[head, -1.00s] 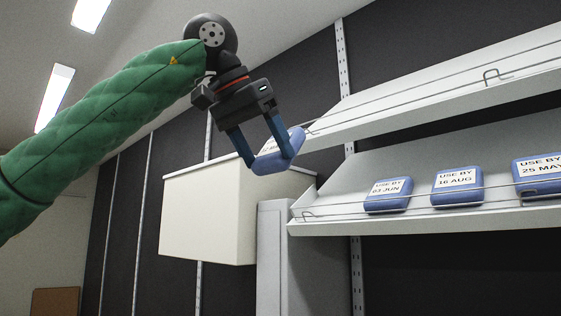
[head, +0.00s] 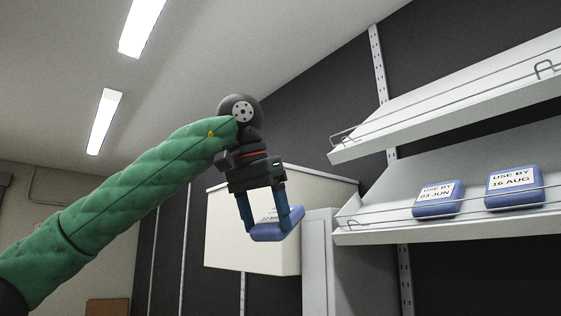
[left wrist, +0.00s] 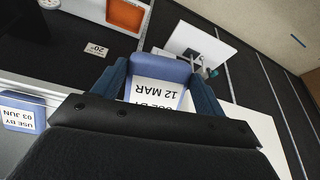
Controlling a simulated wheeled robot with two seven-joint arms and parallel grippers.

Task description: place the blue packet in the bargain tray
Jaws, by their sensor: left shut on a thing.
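My left gripper (head: 268,222) is shut on a blue packet (head: 278,230), held in the air in front of a cream box. In the left wrist view the packet (left wrist: 160,68) sits between the two blue fingers and its label reads USE BY 12 MAR. An orange-lined tray (left wrist: 125,14) with a white rim shows at the top of the left wrist view, apart from the packet. I cannot tell whether it is the bargain tray. My right gripper is not in view.
The cream box (head: 228,235) hangs behind the packet. To the right, the lower shelf (head: 380,222) has a wire rail and holds blue packets marked 03 JUN (head: 436,201) and 16 AUG (head: 514,188). The visible upper shelf (head: 420,115) looks empty.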

